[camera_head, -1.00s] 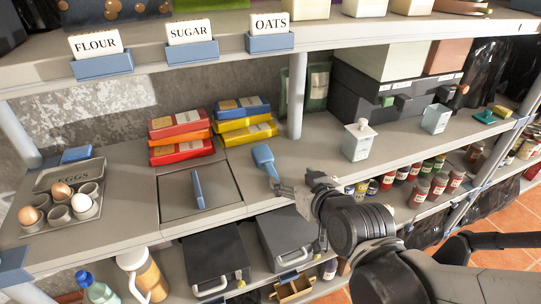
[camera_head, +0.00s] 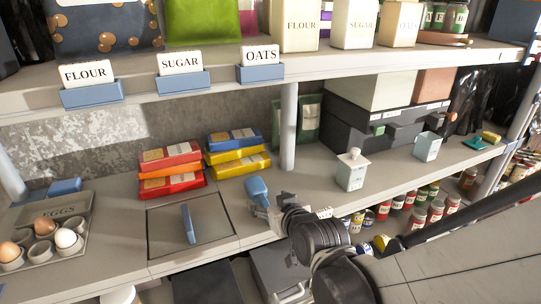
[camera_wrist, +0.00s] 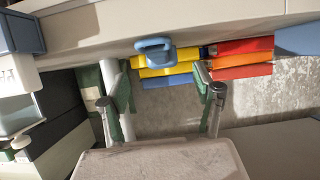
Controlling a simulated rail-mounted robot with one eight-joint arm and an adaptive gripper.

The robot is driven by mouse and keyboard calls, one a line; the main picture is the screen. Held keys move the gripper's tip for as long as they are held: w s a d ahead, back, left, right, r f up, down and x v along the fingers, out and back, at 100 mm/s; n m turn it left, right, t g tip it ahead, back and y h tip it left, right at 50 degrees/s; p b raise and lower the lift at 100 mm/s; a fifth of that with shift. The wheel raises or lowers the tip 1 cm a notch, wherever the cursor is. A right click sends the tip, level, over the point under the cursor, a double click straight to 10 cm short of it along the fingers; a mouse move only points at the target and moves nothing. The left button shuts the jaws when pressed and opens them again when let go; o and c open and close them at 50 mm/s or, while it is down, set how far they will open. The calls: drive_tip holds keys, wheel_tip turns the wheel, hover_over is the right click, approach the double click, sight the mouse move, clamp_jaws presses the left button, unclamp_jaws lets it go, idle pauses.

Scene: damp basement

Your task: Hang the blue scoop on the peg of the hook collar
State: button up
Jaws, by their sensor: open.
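The blue scoop (camera_head: 257,188) lies on the middle shelf, right of the stacked packs. Its lower end is close to my gripper (camera_head: 274,211), which partly hides it. In the wrist view my gripper (camera_wrist: 159,72) is open, its two fingers apart and nothing between the pads. The scoop (camera_wrist: 155,47) shows beyond the fingertips, roughly centred between them, in front of the yellow pack. I cannot tell whether a finger touches it. I cannot clearly make out the hook collar or its peg in either view.
Red, orange, yellow and blue packs (camera_head: 171,168) stand behind left. A square panel (camera_head: 217,214) with a blue upright piece (camera_head: 188,223) lies left of the scoop. A shelf post (camera_head: 289,130) rises behind it. A white dispenser (camera_head: 351,171) stands right. The upper shelf (camera_head: 200,88) overhangs.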

sight(261, 196)
drive_tip(key=shift+b+x, duration=0.4)
drive_tip(key=shift+x, duration=2.25)
drive_tip(key=shift+s+a+f, duration=0.1)
drive_tip(key=shift+c, duration=0.5)
drive_tip(key=c, duration=1.1)
drive_tip(key=shift+o, duration=0.2)
